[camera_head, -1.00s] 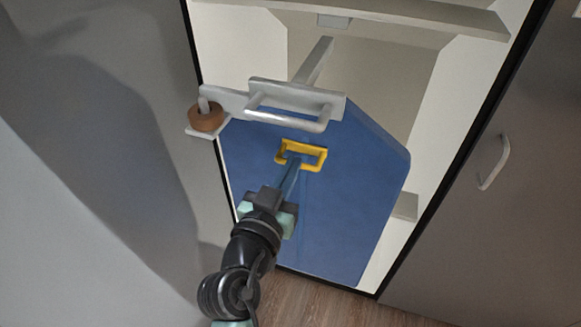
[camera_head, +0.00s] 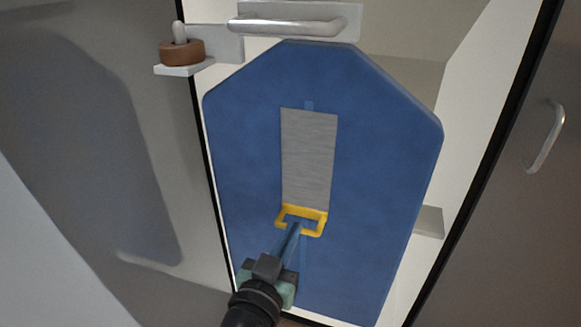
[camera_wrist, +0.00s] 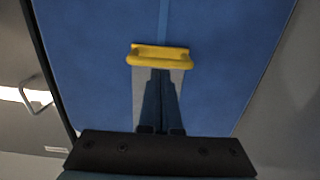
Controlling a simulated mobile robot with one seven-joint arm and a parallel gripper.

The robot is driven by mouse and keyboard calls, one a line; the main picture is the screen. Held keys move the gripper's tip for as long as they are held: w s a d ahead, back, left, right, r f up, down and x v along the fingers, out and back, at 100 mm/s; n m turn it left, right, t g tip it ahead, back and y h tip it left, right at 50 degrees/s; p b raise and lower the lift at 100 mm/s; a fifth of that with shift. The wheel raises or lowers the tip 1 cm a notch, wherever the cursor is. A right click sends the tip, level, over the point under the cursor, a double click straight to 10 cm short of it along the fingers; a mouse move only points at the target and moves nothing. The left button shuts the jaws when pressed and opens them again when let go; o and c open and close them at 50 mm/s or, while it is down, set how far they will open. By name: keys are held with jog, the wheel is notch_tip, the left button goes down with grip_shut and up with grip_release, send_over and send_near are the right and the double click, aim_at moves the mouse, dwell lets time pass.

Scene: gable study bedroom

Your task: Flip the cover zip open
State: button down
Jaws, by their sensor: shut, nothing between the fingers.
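A blue garment-style cover (camera_head: 385,150) hangs in the open cupboard. A yellow zip pull (camera_head: 318,217) sits low on its middle line, at the bottom end of a grey strip (camera_head: 308,155) that shows above it. A narrow blue line runs on below the pull. My gripper (camera_head: 295,230) is shut, with its fingertips at the pull's loop; I cannot tell how far inside they are. In the wrist view the yellow pull (camera_wrist: 160,56) lies just beyond the fingertips (camera_wrist: 160,74), and the grey strip (camera_wrist: 178,95) shows behind the fingers.
A grey hanger bracket with a bar handle (camera_head: 290,25) is above the cover. A brown ring (camera_head: 182,52) sits on a peg on a small ledge at left. A cupboard door with a handle (camera_head: 545,137) stands at right, and a grey panel (camera_head: 80,130) at left.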

notch_tip(320, 180, down, 23)
jog(key=b, duration=2)
jog(key=shift+r, duration=0.2)
